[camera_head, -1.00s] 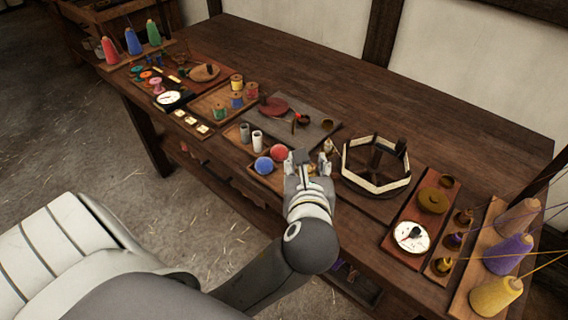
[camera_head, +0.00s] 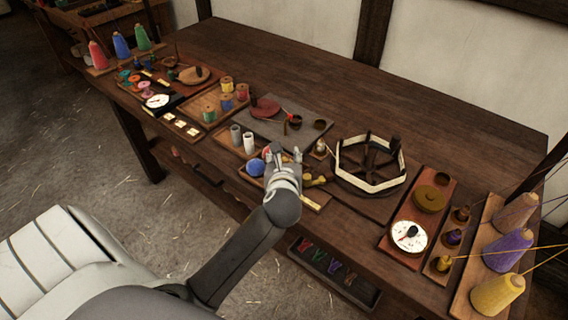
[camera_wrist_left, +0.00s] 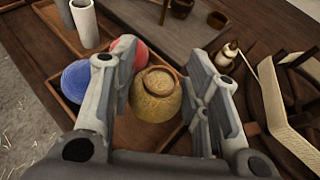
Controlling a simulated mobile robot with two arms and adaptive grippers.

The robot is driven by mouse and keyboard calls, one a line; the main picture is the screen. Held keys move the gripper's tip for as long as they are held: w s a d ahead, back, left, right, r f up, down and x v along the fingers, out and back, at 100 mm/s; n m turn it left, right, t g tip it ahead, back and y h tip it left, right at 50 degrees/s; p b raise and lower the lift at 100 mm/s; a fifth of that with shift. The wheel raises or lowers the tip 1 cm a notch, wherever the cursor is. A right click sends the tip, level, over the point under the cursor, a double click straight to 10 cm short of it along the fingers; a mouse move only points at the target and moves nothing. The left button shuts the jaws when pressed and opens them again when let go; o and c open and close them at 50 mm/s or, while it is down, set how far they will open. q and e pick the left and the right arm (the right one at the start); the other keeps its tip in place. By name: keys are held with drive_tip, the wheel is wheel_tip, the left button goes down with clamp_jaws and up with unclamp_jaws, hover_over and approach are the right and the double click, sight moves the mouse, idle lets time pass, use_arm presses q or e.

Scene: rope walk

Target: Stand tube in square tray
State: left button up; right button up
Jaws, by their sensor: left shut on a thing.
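A grey tube (camera_head: 236,135) and a white tube (camera_head: 248,143) stand side by side in a shallow wooden tray. Both also show at the top left of the left wrist view, where the white one (camera_wrist_left: 86,22) is nearer. My left gripper (camera_head: 283,151) is over the tray with the balls, to the right of the tubes. In the left wrist view its fingers (camera_wrist_left: 157,92) flank an ochre thing (camera_wrist_left: 155,106) with a pale round top. I cannot tell its full shape or whether its underside touches anything. My right gripper is not in view.
A blue ball (camera_head: 256,167) and a red ball (camera_wrist_left: 123,50) lie beside my left gripper. An octagonal winder (camera_head: 344,180) stands to the right, with a small bottle (camera_wrist_left: 229,56) near it. A grey slab (camera_head: 262,128) lies behind. The table's back right is clear.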

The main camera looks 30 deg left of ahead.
use_arm(q)
drive_tip(key=shift+f, duration=0.6)
drive_tip(key=o, duration=0.6)
drive_tip(key=shift+f, duration=0.1)
drive_tip(key=shift+o, duration=0.2)
drive_tip(key=shift+s+d+r, duration=0.25)
drive_tip(key=shift+s, duration=0.05)
drive_tip(key=v, duration=1.1)
drive_tip(key=shift+s+p, duration=0.15)
drive_tip(key=shift+p, duration=0.15)
